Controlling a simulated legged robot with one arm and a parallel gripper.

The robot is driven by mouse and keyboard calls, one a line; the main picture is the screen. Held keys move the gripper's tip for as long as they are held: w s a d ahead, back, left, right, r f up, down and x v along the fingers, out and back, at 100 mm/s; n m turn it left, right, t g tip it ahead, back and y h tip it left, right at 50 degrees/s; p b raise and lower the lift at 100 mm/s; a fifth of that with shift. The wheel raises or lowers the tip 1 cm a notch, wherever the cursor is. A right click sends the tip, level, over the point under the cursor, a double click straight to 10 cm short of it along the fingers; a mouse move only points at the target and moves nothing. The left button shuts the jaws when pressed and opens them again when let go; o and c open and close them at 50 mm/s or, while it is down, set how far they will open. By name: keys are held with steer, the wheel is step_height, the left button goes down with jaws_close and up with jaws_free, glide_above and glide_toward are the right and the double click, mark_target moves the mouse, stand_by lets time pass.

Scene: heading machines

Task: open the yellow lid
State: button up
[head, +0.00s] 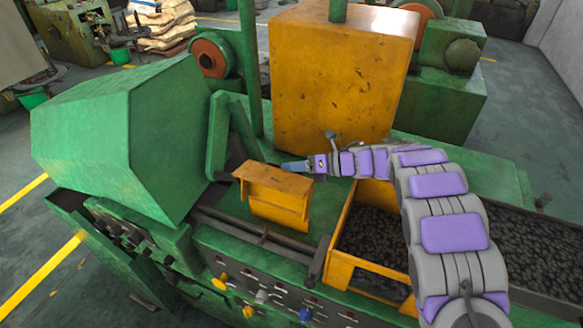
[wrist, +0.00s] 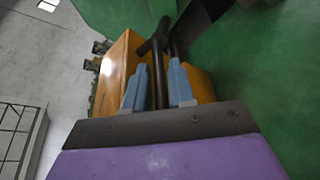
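A small yellow lid (head: 275,182) with a flat top and a folded front sits on the green machine, in the middle of the head view. My gripper (head: 290,165) is at its back right edge, with blue fingertips pointing left. In the wrist view, a yellow surface (wrist: 116,70) lies beyond my gripper (wrist: 158,88). The two blue fingers are apart, with a dark T-shaped bar (wrist: 158,65) showing in the gap between them. I cannot tell whether the fingers touch the bar.
A large yellow box (head: 335,75) stands behind the lid. A green hood (head: 115,130) is on the left. A yellow-framed bin (head: 345,255) of dark pieces is at the front right. Knobs and buttons line the front panel (head: 250,270).

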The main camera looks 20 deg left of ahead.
jaws_close()
steer(key=shift+s+a+b, duration=0.1)
steer(key=shift+b, duration=1.2)
